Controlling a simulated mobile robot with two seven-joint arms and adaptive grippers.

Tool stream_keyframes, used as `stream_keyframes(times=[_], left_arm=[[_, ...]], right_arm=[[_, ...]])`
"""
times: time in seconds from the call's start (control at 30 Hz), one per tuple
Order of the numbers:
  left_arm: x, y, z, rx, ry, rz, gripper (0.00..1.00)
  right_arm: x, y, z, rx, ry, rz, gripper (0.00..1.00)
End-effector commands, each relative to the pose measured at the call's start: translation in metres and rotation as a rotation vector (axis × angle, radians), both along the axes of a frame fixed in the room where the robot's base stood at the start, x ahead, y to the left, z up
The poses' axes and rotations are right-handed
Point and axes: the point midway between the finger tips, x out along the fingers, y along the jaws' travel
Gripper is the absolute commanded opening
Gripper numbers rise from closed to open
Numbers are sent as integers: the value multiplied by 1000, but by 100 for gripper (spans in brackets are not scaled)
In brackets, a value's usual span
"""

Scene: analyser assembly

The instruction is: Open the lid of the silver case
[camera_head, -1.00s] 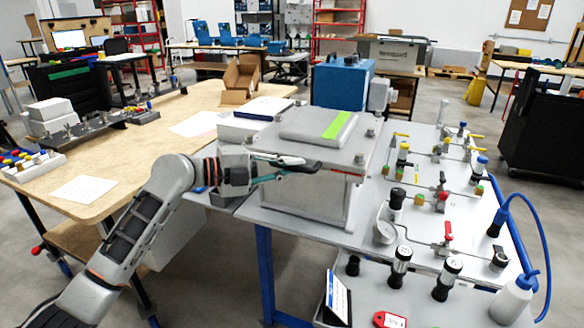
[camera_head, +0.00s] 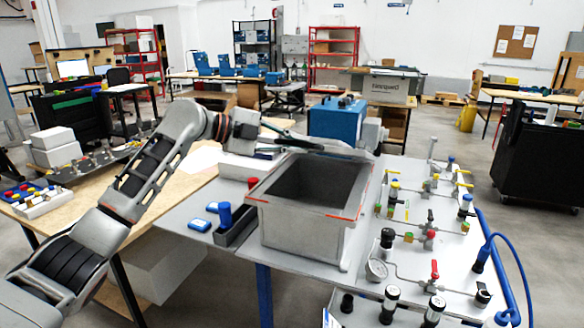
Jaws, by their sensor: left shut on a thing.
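The silver case (camera_head: 300,232) stands on the grey bench, with its top open and its dark, empty-looking inside showing. Its lid (camera_head: 348,151) is swung up at the back edge and shows almost edge-on as a thin grey strip. My left gripper (camera_head: 308,143) is shut on the lid, above the case's far left part. The exact grip on the lid is partly hidden by the fingers. My right gripper is out of view.
A blue box (camera_head: 337,119) stands behind the lid. A dark tray (camera_head: 236,226) with a blue-topped item sits left of the case. Valves, gauges and pipes (camera_head: 430,235) crowd the bench on the right. A wooden table (camera_head: 160,195) lies to the left.

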Motion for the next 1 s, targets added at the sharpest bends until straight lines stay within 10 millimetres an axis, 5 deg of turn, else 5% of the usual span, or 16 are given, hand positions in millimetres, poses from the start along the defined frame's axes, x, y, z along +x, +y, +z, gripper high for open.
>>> stream_keyframes(times=[0.1, 0.4, 1.0], left_arm=[[10, -5, 31, -6, -6, 0, 0], [32, -11, 67, -6, -4, 0, 0], [46, -15, 82, -3, -6, 0, 0]], right_arm=[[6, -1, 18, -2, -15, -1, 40], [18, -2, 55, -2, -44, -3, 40], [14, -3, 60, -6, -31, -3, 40]])
